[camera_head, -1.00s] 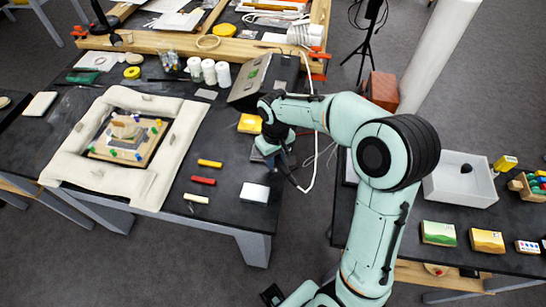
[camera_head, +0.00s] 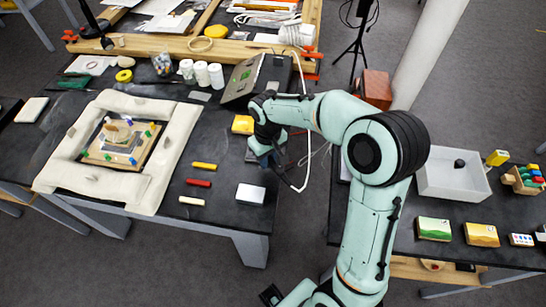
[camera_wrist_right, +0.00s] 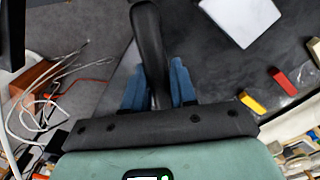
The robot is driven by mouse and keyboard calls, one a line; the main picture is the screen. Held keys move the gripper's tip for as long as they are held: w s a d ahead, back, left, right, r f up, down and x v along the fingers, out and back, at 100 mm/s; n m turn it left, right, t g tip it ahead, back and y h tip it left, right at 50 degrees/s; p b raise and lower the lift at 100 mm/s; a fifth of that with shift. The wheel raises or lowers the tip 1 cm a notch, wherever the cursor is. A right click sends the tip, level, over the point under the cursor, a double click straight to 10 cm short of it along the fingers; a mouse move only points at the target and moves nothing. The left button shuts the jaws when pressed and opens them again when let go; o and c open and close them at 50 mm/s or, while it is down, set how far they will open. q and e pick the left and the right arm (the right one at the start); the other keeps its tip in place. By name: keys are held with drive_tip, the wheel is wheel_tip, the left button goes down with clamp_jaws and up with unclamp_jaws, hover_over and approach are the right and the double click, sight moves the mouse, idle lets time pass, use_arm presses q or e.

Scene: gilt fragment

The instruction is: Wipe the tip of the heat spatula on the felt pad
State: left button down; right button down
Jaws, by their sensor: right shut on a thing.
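My right gripper (camera_head: 263,148) is over the right part of the dark bench, beside a yellow block. In the right wrist view its blue fingers (camera_wrist_right: 156,88) are shut on the black handle of the heat spatula (camera_wrist_right: 147,45). I cannot make out the spatula's tip. A pale, flat block (camera_head: 250,194), which may be the felt pad, lies near the bench's front right corner. It also shows in the right wrist view (camera_wrist_right: 242,18), apart from the spatula.
A white cable loops beside my right gripper near a tilted control box (camera_head: 257,80). Yellow, red and cream sticks (camera_head: 198,183) lie left of the pale block. A padded frame (camera_head: 60,170) holds a fragment. A white tray (camera_head: 452,186) stands on the right table.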

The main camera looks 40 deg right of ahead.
drive_tip(key=shift+w+a, duration=0.1)
drive_tip(key=shift+a, duration=0.05)
drive_tip(key=shift+w+a, duration=0.6)
drive_tip(key=shift+w, duration=0.15)
drive_tip(key=shift+s+d, duration=0.1)
drive_tip(key=shift+s, duration=0.05)
drive_tip(key=shift+s+d, duration=0.6)
drive_tip(key=shift+s, duration=0.1)
drive_tip(key=shift+s+d, duration=0.65)
drive_tip(key=shift+s, duration=0.15)
drive_tip(key=shift+r, duration=0.1)
